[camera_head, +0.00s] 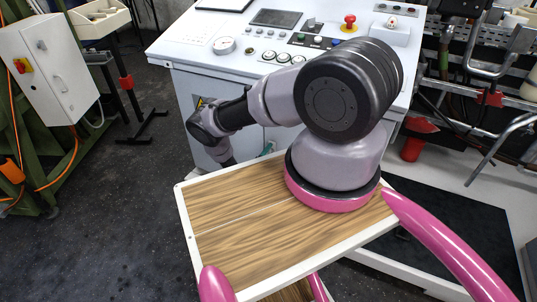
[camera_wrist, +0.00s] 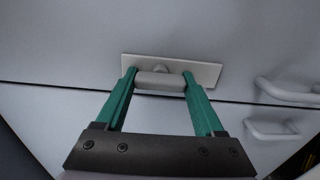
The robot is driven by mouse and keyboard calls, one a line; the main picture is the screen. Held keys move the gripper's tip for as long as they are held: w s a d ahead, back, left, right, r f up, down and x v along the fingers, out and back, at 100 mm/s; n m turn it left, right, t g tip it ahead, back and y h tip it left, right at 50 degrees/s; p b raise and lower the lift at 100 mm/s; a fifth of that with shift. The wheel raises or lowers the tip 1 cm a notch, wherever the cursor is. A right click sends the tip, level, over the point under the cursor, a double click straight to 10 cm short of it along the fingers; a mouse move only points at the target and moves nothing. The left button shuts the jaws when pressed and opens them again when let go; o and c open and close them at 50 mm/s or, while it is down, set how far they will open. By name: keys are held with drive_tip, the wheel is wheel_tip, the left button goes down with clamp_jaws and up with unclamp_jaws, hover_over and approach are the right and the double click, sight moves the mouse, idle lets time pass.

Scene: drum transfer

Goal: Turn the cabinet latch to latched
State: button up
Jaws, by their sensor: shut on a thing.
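In the wrist view, the cabinet latch is a short grey bar (camera_wrist: 160,82) with a round pivot behind it, on a pale rectangular plate (camera_wrist: 209,73). The bar lies crosswise in the picture, about along the plate. My gripper (camera_wrist: 159,77) has its two green fingers at the bar's two ends and is shut on it. The plate sits at a seam between pale cabinet panels (camera_wrist: 60,52). In the head view, the cabinet (camera_head: 183,83) stands under the console; my arm reaches down to its front, and the latch is hidden.
Two grey pull handles (camera_wrist: 275,130) stick out at the right in the wrist view. The console top (camera_head: 210,30) carries buttons, gauges and a red emergency stop (camera_head: 349,20). A grey wall cabinet (camera_head: 48,65) stands at the left; dark floor (camera_head: 110,190) there is clear.

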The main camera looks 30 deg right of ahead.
drive_tip(key=o, duration=1.4)
drive_tip(key=shift+c, duration=0.2)
drive_tip(key=v, duration=1.1)
